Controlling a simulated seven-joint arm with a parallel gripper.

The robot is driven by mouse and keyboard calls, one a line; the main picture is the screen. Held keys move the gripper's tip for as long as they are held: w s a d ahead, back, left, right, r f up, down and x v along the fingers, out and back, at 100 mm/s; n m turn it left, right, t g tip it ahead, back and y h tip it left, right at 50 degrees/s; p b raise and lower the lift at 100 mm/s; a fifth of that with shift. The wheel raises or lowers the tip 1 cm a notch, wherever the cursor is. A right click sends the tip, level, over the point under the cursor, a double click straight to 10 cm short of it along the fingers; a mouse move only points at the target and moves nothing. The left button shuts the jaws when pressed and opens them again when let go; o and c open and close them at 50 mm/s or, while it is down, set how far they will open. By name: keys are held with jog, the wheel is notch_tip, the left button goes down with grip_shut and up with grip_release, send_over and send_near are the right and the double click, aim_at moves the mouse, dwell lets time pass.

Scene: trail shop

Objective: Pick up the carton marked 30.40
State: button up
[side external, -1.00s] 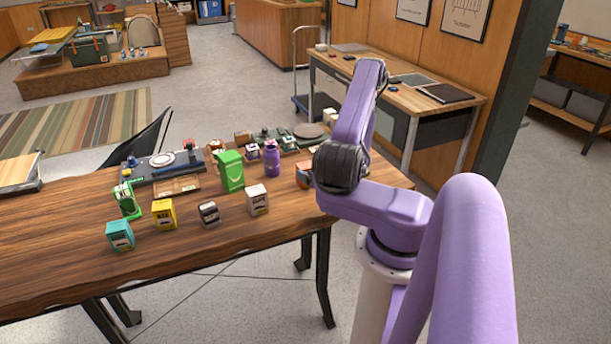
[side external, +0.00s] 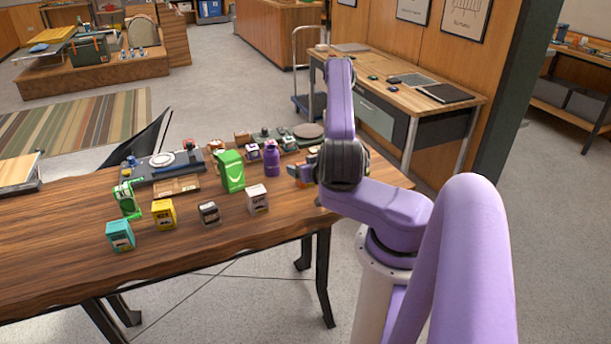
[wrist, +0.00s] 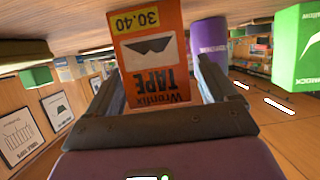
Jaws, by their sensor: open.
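The orange carton (wrist: 152,60) marked 30.40 fills the middle of the wrist view, its lettering upside down, with a white panel and the word TAPE. My gripper (wrist: 160,78) is open, with one finger on each side of the carton. I cannot tell whether either finger touches it. In the side view, the carton's orange (side external: 307,170) shows only in part beside my arm, near the right end of the wooden table (side external: 60,260). My arm hides most of the gripper there.
A white carton (side external: 257,198), a dark carton (side external: 209,213), a yellow carton (side external: 164,215) and a teal carton (side external: 120,236) line the front. The table's front left is clear.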

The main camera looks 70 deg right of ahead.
jog(key=shift+w+d+f, duration=0.25)
jog(key=shift+w+d, duration=0.15)
jog(key=shift+w, duration=0.05)
jog(key=c, duration=1.1)
jog(key=shift+r, duration=0.1)
